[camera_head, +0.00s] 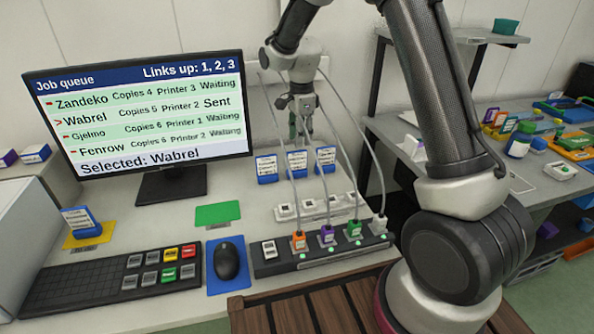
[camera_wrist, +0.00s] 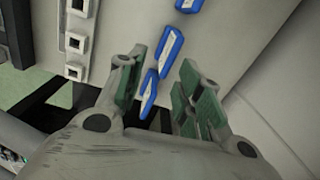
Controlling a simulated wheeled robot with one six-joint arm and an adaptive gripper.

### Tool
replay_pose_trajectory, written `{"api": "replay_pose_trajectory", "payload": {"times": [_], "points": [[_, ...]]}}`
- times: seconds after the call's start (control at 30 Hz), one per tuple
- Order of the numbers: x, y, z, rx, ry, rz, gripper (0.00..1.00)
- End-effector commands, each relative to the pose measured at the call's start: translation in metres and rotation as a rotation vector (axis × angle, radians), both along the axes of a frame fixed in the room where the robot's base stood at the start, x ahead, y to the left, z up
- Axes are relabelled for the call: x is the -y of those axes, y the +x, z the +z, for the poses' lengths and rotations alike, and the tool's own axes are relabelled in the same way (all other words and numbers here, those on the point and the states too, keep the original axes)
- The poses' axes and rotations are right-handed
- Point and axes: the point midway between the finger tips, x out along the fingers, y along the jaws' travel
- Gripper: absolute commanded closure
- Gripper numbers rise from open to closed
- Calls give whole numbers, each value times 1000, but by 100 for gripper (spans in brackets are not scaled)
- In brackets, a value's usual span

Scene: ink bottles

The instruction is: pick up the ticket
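Several small blue holders with white printed cards look like tickets; I cannot tell which one is meant. Three stand in a row at the back of the desk: left (camera_head: 266,168), middle (camera_head: 297,163) and right (camera_head: 326,159). Another card (camera_head: 80,222) stands on a yellow mat at the left. My gripper (camera_head: 301,137) hangs above the back row, apart from it in the head view. In the wrist view my gripper (camera_wrist: 162,82) has its green-padded fingers spread and nothing held. Blue holders (camera_wrist: 170,53) show beyond and between the fingers there.
A monitor (camera_head: 140,112) stands left of my gripper. A power strip (camera_head: 322,252) with upright cables lies in front of the row, with a white socket strip (camera_head: 315,207) behind it. A keyboard (camera_head: 115,283), mouse (camera_head: 226,261) and green mat (camera_head: 217,213) lie leftward.

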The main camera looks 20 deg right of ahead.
Motion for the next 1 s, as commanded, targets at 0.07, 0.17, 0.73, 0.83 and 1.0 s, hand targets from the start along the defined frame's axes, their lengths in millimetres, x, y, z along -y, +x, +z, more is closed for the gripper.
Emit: {"api": "replay_pose_trajectory", "payload": {"times": [0.07, 0.17, 0.73, 0.83, 1.0], "points": [[-8, 7, -20, -16, -3, -53, 64], [-13, 12, -34, -23, -5, -96, 64], [-7, 17, -106, -27, -6, -107, 64], [-7, 17, -112, -26, -6, -106, 64], [-7, 17, -112, -25, -5, -106, 64]]}}
